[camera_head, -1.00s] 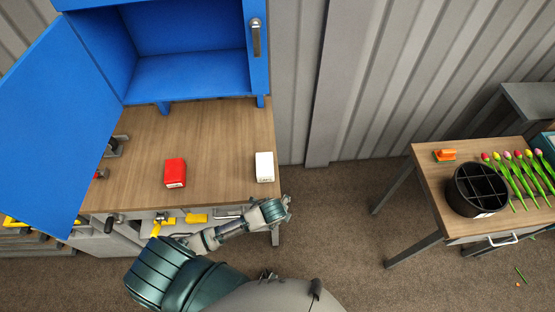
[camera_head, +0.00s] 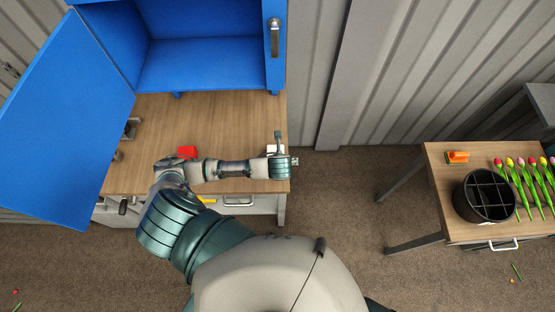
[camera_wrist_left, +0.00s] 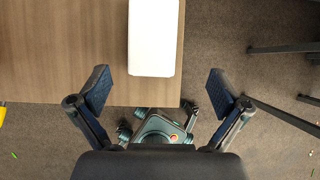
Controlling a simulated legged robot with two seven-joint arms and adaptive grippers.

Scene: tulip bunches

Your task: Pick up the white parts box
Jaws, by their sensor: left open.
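The white parts box (camera_wrist_left: 153,38) lies on the wooden bench near its right front corner. In the head view the white parts box (camera_head: 269,149) is mostly hidden behind my left gripper (camera_head: 278,143). In the wrist view my left gripper (camera_wrist_left: 159,84) is open and empty. Its two dark fingers stand wide apart, one on either side of the box's near end in the picture, with a gap on each side. The box's height relative to the fingertips is hard to tell. My right gripper is not in view.
A red box (camera_head: 187,152) on the bench (camera_head: 225,112) is partly hidden by my left arm. A blue cabinet (camera_head: 200,65) with an open door stands at the back. To the right, a separate table (camera_head: 440,172) holds a black divided bucket (camera_head: 484,197), tulips and an orange item.

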